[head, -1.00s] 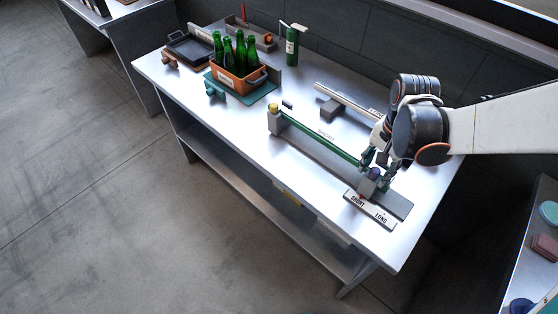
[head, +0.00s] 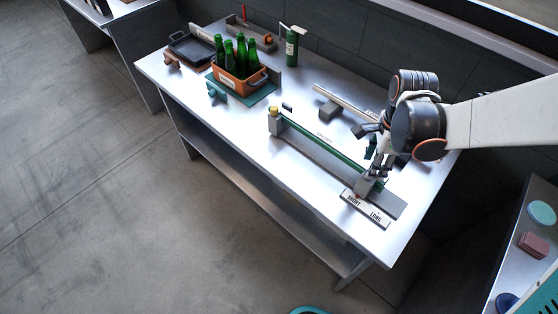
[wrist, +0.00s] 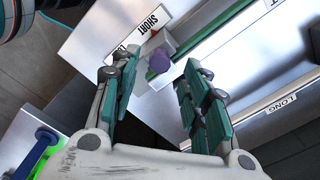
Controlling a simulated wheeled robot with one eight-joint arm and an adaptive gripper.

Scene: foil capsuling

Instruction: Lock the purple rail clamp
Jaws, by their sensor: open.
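The purple rail clamp (wrist: 158,61) shows in the wrist view as a rounded purple knob by a grey block, near the SHORT label. My gripper (wrist: 160,68) is open, with one teal-padded finger on each side of the knob. I cannot tell whether either finger touches it. In the head view my gripper (head: 373,180) is over the near right end of the green rail (head: 325,146) and hides the purple knob. The sign plate (head: 365,208) with SHORT and LONG lies in front, and a small red mark shows by SHORT.
A yellow knob (head: 273,109) tops the post at the rail's far left end. An orange crate (head: 238,86) of green bottles, a dark tray (head: 190,50) and a green cylinder (head: 292,47) stand farther back. A grey bar (head: 343,102) lies behind the rail.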

